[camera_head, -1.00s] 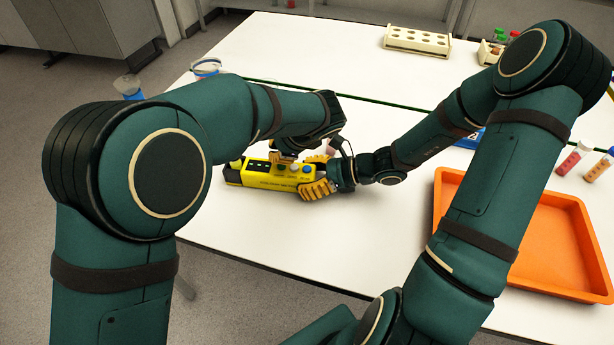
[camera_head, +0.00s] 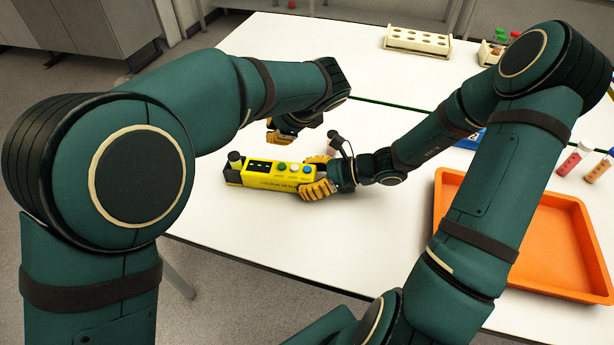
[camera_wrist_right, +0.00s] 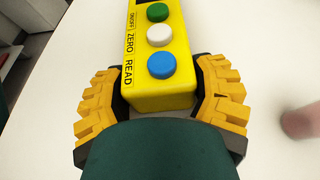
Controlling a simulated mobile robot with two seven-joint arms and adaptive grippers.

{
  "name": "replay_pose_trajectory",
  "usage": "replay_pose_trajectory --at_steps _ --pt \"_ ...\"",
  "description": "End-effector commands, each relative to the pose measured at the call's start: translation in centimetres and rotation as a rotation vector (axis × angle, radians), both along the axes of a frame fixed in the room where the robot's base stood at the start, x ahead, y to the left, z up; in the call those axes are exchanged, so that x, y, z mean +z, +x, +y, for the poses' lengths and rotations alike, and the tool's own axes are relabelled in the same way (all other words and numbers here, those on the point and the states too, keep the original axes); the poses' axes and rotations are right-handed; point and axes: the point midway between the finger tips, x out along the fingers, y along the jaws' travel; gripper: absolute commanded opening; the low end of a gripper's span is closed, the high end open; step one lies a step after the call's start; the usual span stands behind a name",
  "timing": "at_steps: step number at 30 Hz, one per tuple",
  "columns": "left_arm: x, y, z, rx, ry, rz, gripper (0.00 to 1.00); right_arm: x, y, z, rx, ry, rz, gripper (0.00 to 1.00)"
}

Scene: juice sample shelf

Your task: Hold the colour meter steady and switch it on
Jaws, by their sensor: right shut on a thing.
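The yellow colour meter (camera_head: 258,181) lies on the white table, with a dark panel (camera_head: 262,167) and a black knob-like part at its left end. In the right wrist view its body (camera_wrist_right: 160,99) shows a green button (camera_wrist_right: 157,12) by ON/OFF, a white one (camera_wrist_right: 160,35) by ZERO and a blue one (camera_wrist_right: 161,65) by READ. My right gripper (camera_head: 313,176) is shut on the meter's right end, one finger on each side. My left gripper (camera_head: 281,131) is raised above and behind the meter, apart from it; its finger gap is unclear.
An orange tray (camera_head: 448,258) sits at the right. Sample tubes (camera_head: 568,163) and a blue item (camera_head: 468,141) are beyond it. A cream rack (camera_head: 418,40) stands at the back. A pinkish item (camera_head: 332,150) is just behind my right gripper. The table front of the meter is clear.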

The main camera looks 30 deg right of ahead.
Motion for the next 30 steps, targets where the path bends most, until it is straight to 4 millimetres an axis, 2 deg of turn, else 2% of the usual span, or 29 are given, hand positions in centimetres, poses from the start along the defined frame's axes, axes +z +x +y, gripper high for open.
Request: replay_pose_trajectory --at_steps 2,3,5,6,17,30 --pt "0.0 0.0 0.0 0.000 0.000 0.000 0.00 0.0 0.0 0.0 0.000 0.000 0.000 0.19" --pt "0.0 0.0 0.0 0.000 0.000 0.000 0.00 0.0 0.0 0.0 0.000 0.000 0.000 0.72" --pt "0.0 0.0 0.0 0.000 0.000 0.000 0.00 0.0 0.0 0.0 0.000 0.000 0.000 0.93" --pt "0.0 0.0 0.0 0.000 0.000 0.000 0.00 0.0 0.0 0.0 0.000 0.000 0.000 1.00" --pt "0.0 0.0 0.0 0.000 0.000 0.000 0.00 0.2 -0.3 -0.5 -0.003 -0.002 0.000 1.00" --pt "0.0 0.0 0.0 0.000 0.000 0.000 0.00 3.3 -5.2 -6.1 -0.004 -0.005 -0.001 1.00"
